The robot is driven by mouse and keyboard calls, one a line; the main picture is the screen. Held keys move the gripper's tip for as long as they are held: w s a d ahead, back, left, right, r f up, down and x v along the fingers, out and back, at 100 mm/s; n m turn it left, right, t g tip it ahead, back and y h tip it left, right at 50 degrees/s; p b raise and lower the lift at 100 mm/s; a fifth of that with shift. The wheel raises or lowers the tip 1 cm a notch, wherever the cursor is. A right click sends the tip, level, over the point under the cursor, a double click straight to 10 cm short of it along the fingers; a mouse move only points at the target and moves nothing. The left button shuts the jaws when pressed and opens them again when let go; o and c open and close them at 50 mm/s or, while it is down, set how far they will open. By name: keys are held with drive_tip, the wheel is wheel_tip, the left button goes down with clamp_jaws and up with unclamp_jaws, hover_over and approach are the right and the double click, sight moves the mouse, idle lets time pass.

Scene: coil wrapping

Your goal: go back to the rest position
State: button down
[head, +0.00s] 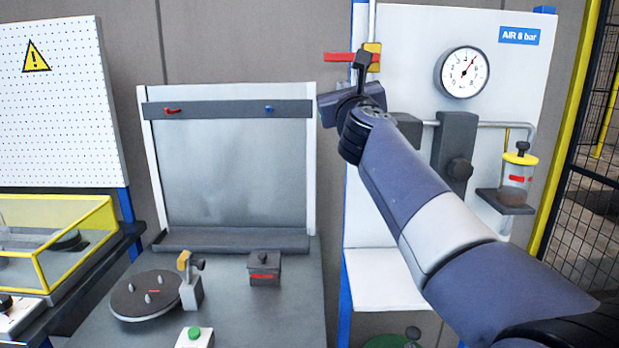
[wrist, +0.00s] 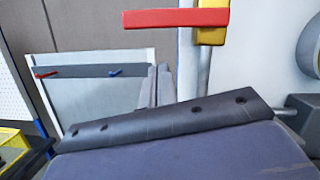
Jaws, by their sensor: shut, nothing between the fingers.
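My gripper (head: 361,56) is raised in the upper middle of the head view, in front of the air panel's left edge. Its dark fingers (wrist: 158,72) stand close together in the wrist view, with nothing between them. A red lever (head: 337,57) on a yellow valve body (head: 374,50) is behind the gripper in the head view. In the wrist view the red lever (wrist: 176,18) lies level, above and right of the fingertips, and the yellow valve body (wrist: 212,24) is at its right end. The fingers appear apart from the lever; the depth gap is hard to tell.
A pressure gauge (head: 462,72) and a yellow-capped jar (head: 516,178) are on the air panel (head: 420,25). Left, a grey bench (head: 240,315) carries a round turntable (head: 146,296), a small dark box (head: 264,270) and a green button (head: 194,334). Open space lies above the bench.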

drive_tip(key=d+n+y+p, duration=0.1)
drive_tip(key=n, duration=0.2)
drive_tip(key=d+n+g+y+p, duration=0.1)
drive_tip(key=d+n+p, duration=0.1)
drive_tip(key=n, duration=0.1)
drive_tip(key=d+f+n+p, duration=0.1)
drive_tip(key=n, duration=0.2)
drive_tip(key=shift+d+y, duration=0.15)
drive_tip(key=shift+y, duration=0.25)
drive_tip(key=shift+f, duration=0.1)
